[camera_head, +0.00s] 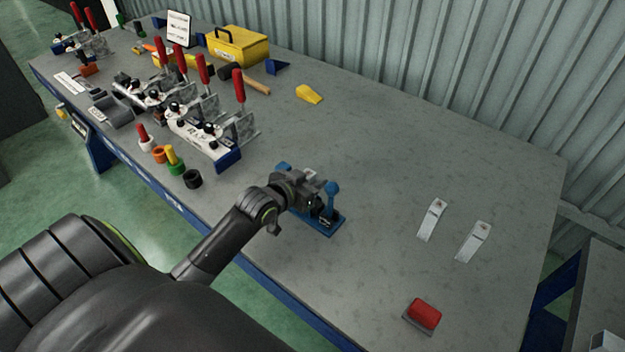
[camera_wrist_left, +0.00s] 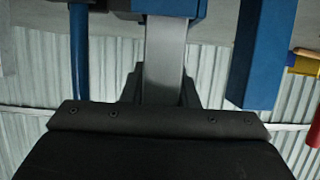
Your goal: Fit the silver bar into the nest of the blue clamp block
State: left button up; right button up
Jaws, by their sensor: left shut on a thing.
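The blue clamp block (camera_head: 326,228) sits on the grey table in the middle of the head view, with a blue ball-topped lever standing up from it. My left gripper (camera_head: 314,190) is right at it and covers much of it. In the left wrist view my left gripper (camera_wrist_left: 164,92) is shut on the silver bar (camera_wrist_left: 165,55), which runs up to a blue part (camera_wrist_left: 168,8) of the block. Blue parts also flank the bar on both sides. Whether the bar is seated in the nest is hidden. My right gripper is not in view.
Two more silver bars (camera_head: 432,219) (camera_head: 473,241) lie on the table to the right. A red button (camera_head: 424,314) is near the front edge. Clamp fixtures with red handles (camera_head: 215,135) and coloured cups (camera_head: 176,166) stand at left. The table's back right is clear.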

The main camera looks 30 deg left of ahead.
pick_arm(q)
jog(key=shift+f, duration=0.1)
jog(key=o, duration=1.1)
jog(key=shift+c, duration=0.2)
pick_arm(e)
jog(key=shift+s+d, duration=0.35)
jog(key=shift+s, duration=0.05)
pick_arm(q)
jog(key=d+v, duration=0.1)
jog(key=v, duration=1.1)
jog(key=shift+a, duration=0.4)
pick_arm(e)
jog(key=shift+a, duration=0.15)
